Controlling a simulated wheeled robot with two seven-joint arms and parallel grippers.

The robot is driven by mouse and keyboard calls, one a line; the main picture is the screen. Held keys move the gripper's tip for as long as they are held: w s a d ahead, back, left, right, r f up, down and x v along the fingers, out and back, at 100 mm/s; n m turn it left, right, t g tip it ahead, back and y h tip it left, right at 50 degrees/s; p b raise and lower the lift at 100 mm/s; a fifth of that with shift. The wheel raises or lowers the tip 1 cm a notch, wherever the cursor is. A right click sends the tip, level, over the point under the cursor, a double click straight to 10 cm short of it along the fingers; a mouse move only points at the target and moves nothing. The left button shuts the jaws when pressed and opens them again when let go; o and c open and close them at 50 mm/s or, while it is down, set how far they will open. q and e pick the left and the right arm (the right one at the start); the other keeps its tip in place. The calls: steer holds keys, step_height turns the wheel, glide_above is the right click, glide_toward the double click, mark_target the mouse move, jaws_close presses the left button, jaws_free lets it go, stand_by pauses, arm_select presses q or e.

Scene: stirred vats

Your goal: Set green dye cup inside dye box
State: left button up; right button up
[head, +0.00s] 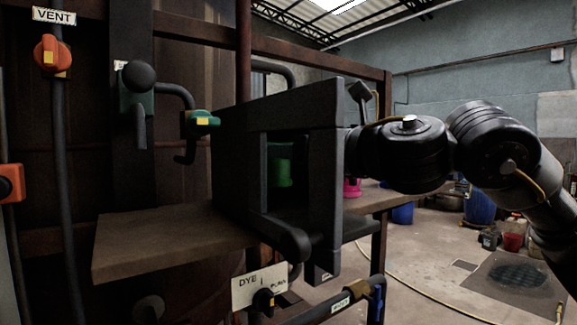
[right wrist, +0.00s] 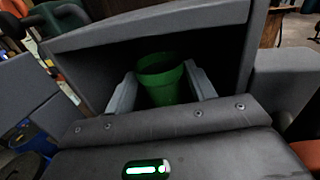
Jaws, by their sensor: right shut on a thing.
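The green dye cup (head: 281,168) shows through the front opening of the dark grey dye box (head: 325,180). In the right wrist view the cup (right wrist: 163,82) is upright between the two light grey fingers of my right gripper (right wrist: 160,76), which is shut on it. The cup and fingers are within the box's opening, with its dark rim (right wrist: 150,34) above them. In the head view the box hides my right gripper. Whether the cup's base touches the box floor cannot be told. My left gripper is not in view.
The box stands on a brown shelf (head: 160,242) above a DYE sign (head: 258,287). A pink object (head: 351,188) sits just right of the box. Valves with a green handle (head: 201,123) and an orange handle (head: 51,53) are at the left. Pipes run below the shelf.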

steer(key=f+p, duration=0.2)
steer(key=shift+w+a+f, duration=0.1)
steer(key=shift+a+f, duration=0.2)
steer(key=shift+f, duration=0.05)
steer(key=shift+w+d+f, duration=0.15)
steer(key=shift+f, duration=0.25)
steer(key=shift+f, duration=0.1)
steer(key=shift+f, duration=0.15)
steer(key=o, duration=0.8)
